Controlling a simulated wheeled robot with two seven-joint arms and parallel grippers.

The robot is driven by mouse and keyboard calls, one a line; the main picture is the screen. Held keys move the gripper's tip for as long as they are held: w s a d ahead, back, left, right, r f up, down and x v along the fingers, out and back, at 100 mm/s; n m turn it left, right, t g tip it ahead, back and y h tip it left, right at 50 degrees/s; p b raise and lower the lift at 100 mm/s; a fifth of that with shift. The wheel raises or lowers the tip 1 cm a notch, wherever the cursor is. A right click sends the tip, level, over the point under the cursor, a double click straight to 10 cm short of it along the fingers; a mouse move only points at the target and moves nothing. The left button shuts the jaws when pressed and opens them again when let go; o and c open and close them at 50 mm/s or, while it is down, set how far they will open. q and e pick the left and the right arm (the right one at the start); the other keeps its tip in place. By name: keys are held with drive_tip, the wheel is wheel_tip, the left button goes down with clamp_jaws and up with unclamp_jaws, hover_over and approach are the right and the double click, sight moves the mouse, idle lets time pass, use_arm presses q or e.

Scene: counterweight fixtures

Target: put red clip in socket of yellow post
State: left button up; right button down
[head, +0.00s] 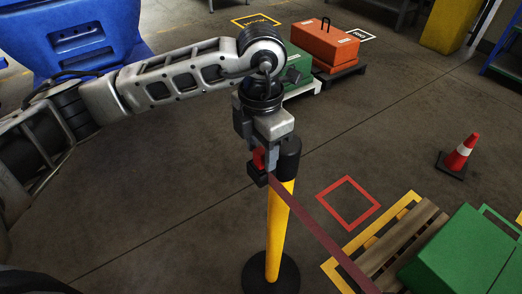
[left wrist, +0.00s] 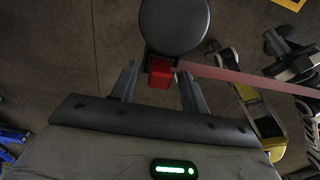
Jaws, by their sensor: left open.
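The yellow post (head: 279,228) stands upright on a round black base, with a black head (head: 288,150) at its top. Its head shows from above as a dark disc in the left wrist view (left wrist: 174,25). The red clip (head: 259,157) is at the side of that head, just above a small black block that looks like the socket (head: 257,174). In the left wrist view the clip (left wrist: 160,79) lies against the disc's edge. My left gripper (left wrist: 159,85) is open, one finger on each side of the clip, with gaps showing. How deep the clip sits is hidden. My right gripper does not show.
A dark red belt (head: 322,235) runs from the post to the lower right. A pallet (head: 402,243) and a green case (head: 465,253) stand at right, a cone (head: 460,157) behind. An orange case (head: 324,47) and a blue bin (head: 70,38) are at the back.

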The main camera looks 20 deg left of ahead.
sight(261, 150)
use_arm(q)
wheel_tip(261, 150, up, 11)
drive_tip(key=b, duration=0.1)
drive_tip(key=shift+f, duration=0.15)
idle(0.4)
